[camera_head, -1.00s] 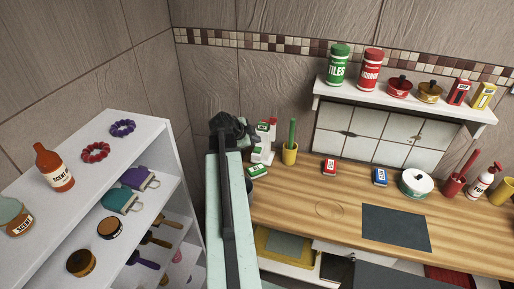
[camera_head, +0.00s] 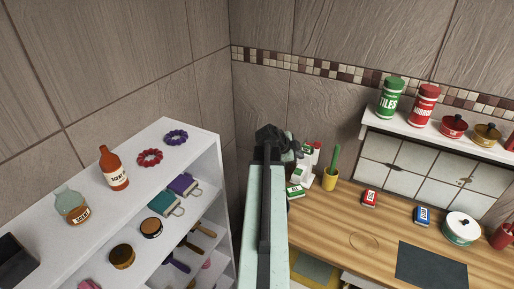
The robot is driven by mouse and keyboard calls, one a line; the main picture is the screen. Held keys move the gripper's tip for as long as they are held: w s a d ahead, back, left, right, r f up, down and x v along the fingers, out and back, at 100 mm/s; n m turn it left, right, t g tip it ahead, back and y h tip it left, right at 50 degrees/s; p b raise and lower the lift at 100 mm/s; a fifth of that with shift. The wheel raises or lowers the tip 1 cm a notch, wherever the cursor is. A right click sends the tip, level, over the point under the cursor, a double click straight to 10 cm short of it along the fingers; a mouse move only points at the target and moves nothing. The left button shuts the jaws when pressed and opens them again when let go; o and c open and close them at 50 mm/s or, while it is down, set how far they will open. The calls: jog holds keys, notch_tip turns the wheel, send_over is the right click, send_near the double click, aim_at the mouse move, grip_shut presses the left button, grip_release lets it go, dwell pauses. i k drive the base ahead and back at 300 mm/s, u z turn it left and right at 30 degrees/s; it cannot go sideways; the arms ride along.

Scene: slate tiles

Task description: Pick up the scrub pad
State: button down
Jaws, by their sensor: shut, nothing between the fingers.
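I cannot pick out a scrub pad for certain. The small pink thing (camera_head: 89,285) at the bottom edge of the white shelf unit is cut off by the frame, and I cannot tell what it is. Another pink thing (camera_head: 207,264) lies on a lower shelf, partly hidden. My gripper (camera_head: 275,138) is the dark end of my raised arm, in front of the tiled corner between shelf unit and counter. It is shut and empty, and apart from the things on the shelves. My arm hides part of the counter's left end.
The white shelf unit (camera_head: 226,172) at left holds bottles, beaded rings, a teal item (camera_head: 164,203), a purple item (camera_head: 184,186) and round brown items.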

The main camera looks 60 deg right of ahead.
aim_at(296, 191)
jog(key=k, duration=1)
